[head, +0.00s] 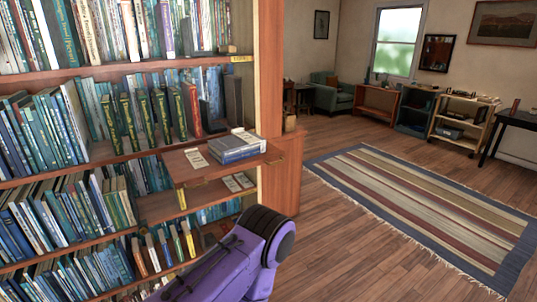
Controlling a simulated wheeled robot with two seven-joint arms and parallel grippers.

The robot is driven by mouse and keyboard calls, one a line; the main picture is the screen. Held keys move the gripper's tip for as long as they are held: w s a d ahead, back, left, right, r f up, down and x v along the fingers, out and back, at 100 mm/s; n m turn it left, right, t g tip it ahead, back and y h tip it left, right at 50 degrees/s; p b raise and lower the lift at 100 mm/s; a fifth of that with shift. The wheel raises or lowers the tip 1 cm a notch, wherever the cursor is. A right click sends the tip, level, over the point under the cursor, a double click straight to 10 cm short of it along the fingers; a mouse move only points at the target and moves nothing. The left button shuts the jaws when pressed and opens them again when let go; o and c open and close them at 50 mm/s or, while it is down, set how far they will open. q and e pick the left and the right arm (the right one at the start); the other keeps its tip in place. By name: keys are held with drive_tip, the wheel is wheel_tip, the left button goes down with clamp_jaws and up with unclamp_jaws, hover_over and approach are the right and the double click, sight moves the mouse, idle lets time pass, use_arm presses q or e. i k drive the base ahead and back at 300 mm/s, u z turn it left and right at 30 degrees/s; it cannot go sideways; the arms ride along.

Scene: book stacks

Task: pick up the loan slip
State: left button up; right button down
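A small pale printed slip (195,157) lies flat on the left part of a wooden pull-out shelf (185,173) in the head view. It looks like the loan slip, but its print is too small to read. A blue and grey book (238,150) lies to its right on the same shelf, with a whitish paper (245,137) on top. Two more pale cards (238,182) show on a lower level beneath. A purple link of my own arm rises from the bottom edge, below the pull-out shelf. Neither gripper shows in the view.
The bookcase (272,70), full of upright books, fills the left side. Its side panel stands just right of the pull-out shelf. A striped rug (420,210) lies on open wooden floor to the right. An armchair (333,93) and low carts (462,118) stand far back.

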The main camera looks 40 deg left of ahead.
sight(194, 157)
drive_tip(key=z, duration=0.3)
drive_tip(key=i, duration=1.35)
drive_tip(key=u, duration=0.7)
